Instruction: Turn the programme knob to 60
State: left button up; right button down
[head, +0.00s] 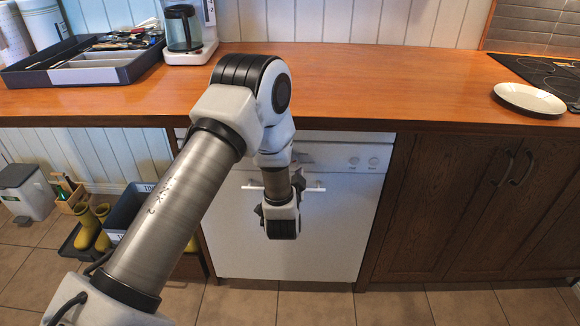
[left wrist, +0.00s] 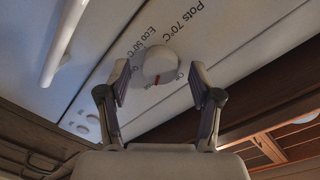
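The programme knob (left wrist: 159,63) is a round white dial on the dishwasher's pale panel in the left wrist view. A red mark shows on its lower edge in that picture. The printed labels "Eco 50°C" and "Pots 70°C" are readable above it; other markings are partly hidden or too small. My left gripper (left wrist: 160,78) is open, with one finger to each side of the knob and visible gaps between. In the head view my left gripper (head: 281,214) is in front of the white dishwasher (head: 325,235), and my arm hides the knob. My right gripper is not in view.
The dishwasher's bar handle (left wrist: 64,42) is close by at the upper left of the wrist view. Two small buttons (head: 364,162) sit on the panel's right. The wooden counter (head: 400,85) overhangs above, with a utensil tray (head: 88,75) and a plate (head: 529,98).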

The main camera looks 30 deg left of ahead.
pick_arm(q)
jog(key=v, duration=1.2)
